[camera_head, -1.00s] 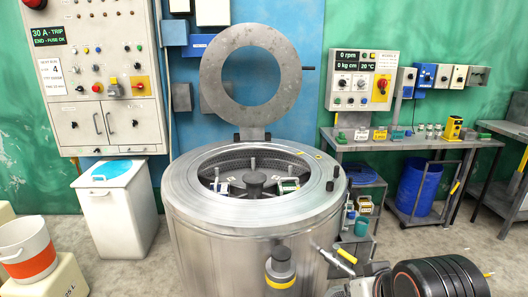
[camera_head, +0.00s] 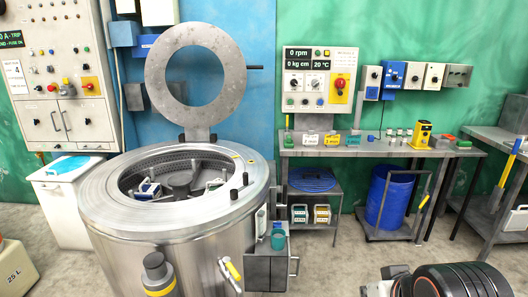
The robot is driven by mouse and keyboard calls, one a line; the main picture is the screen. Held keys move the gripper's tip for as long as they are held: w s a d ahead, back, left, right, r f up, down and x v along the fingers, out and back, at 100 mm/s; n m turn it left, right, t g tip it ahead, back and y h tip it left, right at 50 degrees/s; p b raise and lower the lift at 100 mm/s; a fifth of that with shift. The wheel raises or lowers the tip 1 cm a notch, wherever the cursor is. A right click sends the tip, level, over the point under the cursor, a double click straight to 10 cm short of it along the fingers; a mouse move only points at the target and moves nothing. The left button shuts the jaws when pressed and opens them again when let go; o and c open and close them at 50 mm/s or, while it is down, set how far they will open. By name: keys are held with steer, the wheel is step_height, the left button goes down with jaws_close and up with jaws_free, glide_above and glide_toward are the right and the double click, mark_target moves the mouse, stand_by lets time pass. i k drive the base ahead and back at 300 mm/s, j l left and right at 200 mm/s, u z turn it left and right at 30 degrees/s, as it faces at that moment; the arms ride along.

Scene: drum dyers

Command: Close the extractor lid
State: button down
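The extractor (camera_head: 185,235) is a round steel tub at the left of the head view. Its lid (camera_head: 195,113) is a flat grey ring with a large central hole. The lid stands upright, open, at the tub's back rim, with a dark handle (camera_head: 255,67) sticking out to its right. The open tub shows a perforated basket, a central hub (camera_head: 180,179) and small fittings inside. Part of my arm, black with orange rings, shows at the bottom right. My gripper cannot be made out.
A workbench (camera_head: 375,149) with a control box (camera_head: 320,75) stands right of the extractor. A blue drum (camera_head: 388,197) is under it. A white bin (camera_head: 62,205) stands at left. A small grey cabinet (camera_head: 268,262) is close to the tub's right side.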

mark_target(197, 121)
steer(key=i+l, duration=0.8)
steer(key=i, duration=0.15)
steer(key=i+l, duration=0.8)
steer(key=i+j+u, duration=0.05)
steer(key=i, duration=0.1)
